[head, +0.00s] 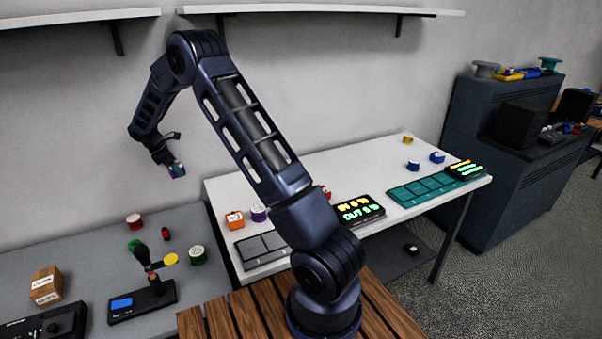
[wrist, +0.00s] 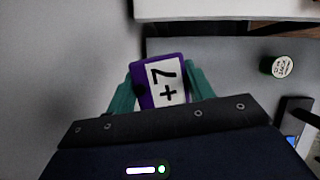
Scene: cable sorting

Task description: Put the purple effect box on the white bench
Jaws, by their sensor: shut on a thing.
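The purple effect box (wrist: 144,88) has a white label with dark characters in the wrist view. My gripper (wrist: 158,85) is shut on it, with a green finger on each side. In the head view the purple box (head: 178,171) is small and partly covered by the fingers of my gripper (head: 174,166). It hangs in the air above the grey bench, left of the white bench (head: 330,165). The white bench's edge (wrist: 225,9) also shows at the top of the wrist view.
The white bench holds an orange box (head: 234,220), a purple and white spool (head: 258,213), a dark tray (head: 262,248), a lit display (head: 358,210) and a teal tray (head: 425,188). Its back middle is clear. The grey bench (head: 75,272) carries spools and devices. Shelves (head: 320,9) hang above.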

